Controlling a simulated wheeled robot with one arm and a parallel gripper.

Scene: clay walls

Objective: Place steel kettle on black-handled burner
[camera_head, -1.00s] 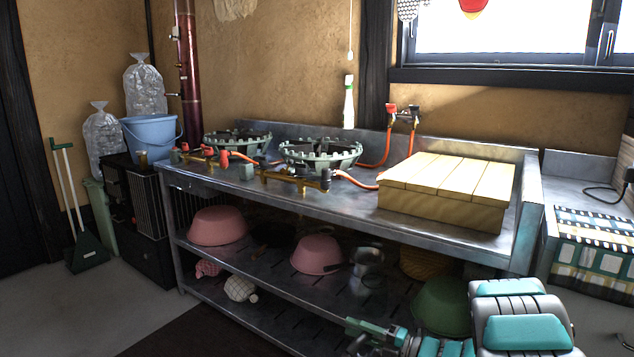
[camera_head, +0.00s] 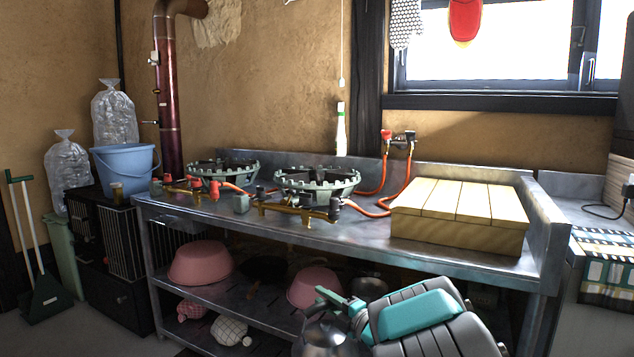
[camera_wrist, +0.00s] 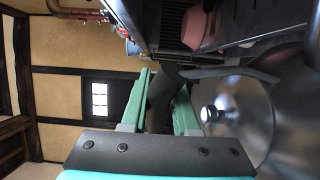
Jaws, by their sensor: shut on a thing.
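The steel kettle (camera_head: 322,338) is at the bottom edge of the head view, partly cut off, in front of the lower shelf. My gripper (camera_head: 338,300) is shut on its dark handle. In the wrist view the handle (camera_wrist: 163,96) passes between the green fingers of my gripper (camera_wrist: 160,112), and the shiny kettle body and lid (camera_wrist: 245,115) lie to the right. The burner with black-handled valves (camera_head: 317,183) is the right one of two on the steel counter. Its top is bare. Its brass valve pipe (camera_head: 298,209) runs in front.
The left burner (camera_head: 223,168) has red valve handles. Orange hoses (camera_head: 384,180) and a wooden-topped box (camera_head: 460,220) sit right of the burners. Pink bowls (camera_head: 200,263) stand on the shelf below. The counter's front edge lies between kettle and burner.

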